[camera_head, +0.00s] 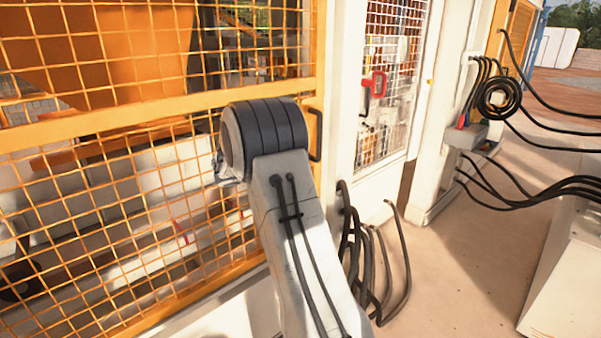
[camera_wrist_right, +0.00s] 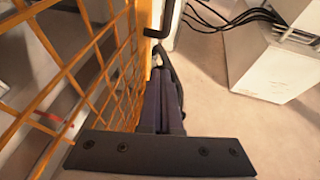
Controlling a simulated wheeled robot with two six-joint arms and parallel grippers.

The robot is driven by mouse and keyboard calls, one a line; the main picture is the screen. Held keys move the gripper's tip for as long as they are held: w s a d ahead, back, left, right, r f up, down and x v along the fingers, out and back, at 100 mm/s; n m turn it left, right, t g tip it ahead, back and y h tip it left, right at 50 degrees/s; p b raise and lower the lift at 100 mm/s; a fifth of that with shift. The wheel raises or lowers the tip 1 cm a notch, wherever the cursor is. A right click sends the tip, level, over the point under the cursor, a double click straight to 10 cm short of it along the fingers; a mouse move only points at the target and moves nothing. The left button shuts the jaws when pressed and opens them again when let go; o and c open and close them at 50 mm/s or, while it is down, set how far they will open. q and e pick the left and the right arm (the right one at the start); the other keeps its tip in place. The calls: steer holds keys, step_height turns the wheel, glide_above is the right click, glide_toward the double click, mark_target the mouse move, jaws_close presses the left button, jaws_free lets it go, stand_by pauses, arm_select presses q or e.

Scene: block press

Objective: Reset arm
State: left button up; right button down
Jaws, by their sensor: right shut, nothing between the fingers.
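My right gripper (camera_wrist_right: 164,75) shows in the right wrist view with its two dark fingers together and nothing between them. It points past the orange mesh fence (camera_wrist_right: 60,75), which is close on its left. A black handle (camera_wrist_right: 165,22) on the fence's orange frame is just beyond the fingertips in that view; I cannot tell whether they touch. In the head view one of my arms rises from the bottom middle in front of the fence (camera_head: 80,130), and its gripper is hidden there. The handle shows right of my arm's dark joint (camera_head: 316,135). My left gripper is in neither view.
A white-framed mesh door with a red handle (camera_head: 378,84) is behind on the right. Black cables (camera_head: 375,265) hang beside my arm, and more cables cross at right. A white cabinet (camera_head: 570,270) stands at lower right. Bare floor (camera_head: 465,265) lies between.

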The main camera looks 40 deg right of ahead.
steer(key=s+a+f+m+y, duration=0.1)
steer(key=s+a+m+y, duration=0.2)
steer(key=a, duration=0.7)
steer(key=s+a+f+m+y, duration=0.15)
steer(key=s+a, duration=0.35)
steer(key=a, duration=0.6)
steer(key=s+a+f+m+y, duration=0.1)
steer(key=s+a+m+y, duration=0.2)
steer(key=a, duration=0.7)
steer(key=s+a+f+m+g+y, duration=0.1)
steer(key=s+a+m+y, duration=0.1)
steer(key=s+a, duration=0.6)
steer(key=s+a+f+m+g+y+p, duration=0.1)
steer(key=s+a+f+m+y, duration=0.1)
steer(key=s+a+y, duration=0.3)
steer(key=s+a+m, duration=0.1)
steer(key=s+a, duration=0.3)
steer(key=s, duration=0.5)
steer(key=shift+s+f, duration=0.1)
